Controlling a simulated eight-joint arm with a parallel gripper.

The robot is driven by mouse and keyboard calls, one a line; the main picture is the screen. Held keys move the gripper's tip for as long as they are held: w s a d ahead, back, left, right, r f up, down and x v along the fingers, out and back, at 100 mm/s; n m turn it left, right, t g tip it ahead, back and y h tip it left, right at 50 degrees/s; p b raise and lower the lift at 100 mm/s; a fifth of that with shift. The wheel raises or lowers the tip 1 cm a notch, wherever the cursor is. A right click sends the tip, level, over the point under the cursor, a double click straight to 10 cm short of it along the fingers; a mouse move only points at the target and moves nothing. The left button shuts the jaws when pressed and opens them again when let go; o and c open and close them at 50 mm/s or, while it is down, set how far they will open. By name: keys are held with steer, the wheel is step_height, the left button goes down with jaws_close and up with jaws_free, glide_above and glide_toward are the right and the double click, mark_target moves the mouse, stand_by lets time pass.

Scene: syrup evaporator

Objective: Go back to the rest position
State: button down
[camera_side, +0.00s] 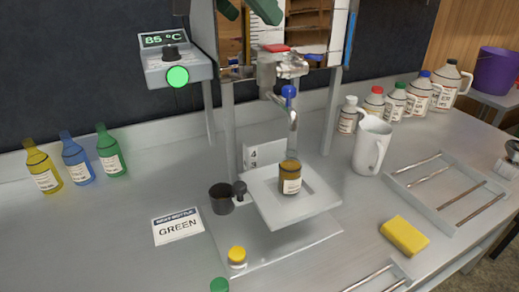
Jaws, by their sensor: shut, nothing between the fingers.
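My gripper cannot be made out in the side view. Two dark green shapes at the top edge may be arm parts, but I cannot tell. An amber bottle (290,178) without a visible cap stands upright on a square white platform (317,204), below the evaporator's spout (293,122). The tap above the spout has a blue knob (288,92) and a red top. A control box (178,67) reads 85 °C and has a lit green button.
Yellow, blue and green bottles (75,162) stand at the left. A sign (178,226) reads GREEN. A dark cup (222,199) stands left of the platform. A white jug (371,148), capped bottles (420,95), a tool tray (447,190) and yellow sponge (405,236) occupy the right.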

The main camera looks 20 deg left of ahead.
steer(key=shift+a, duration=0.1)
steer(key=s+a+f+n+y, duration=0.1)
steer(key=s+a+f, duration=0.25)
steer(key=a, duration=0.45)
steer(key=s+a+f+n+y, duration=0.1)
steer(key=s+a+f+n, duration=0.2)
steer(key=a, duration=0.4)
steer(key=s+a+f+y, duration=0.1)
steer(key=s+a+f, duration=0.4)
steer(key=f, duration=0.5)
steer(key=s+a+f+n+g+y, duration=0.1)
steer(key=s+a+f, duration=0.5)
steer(key=s+f, duration=0.4)
steer(key=shift+s+a+n, duration=0.15)
steer(key=shift+s+n, duration=0.05)
steer(key=shift+n, duration=0.1)
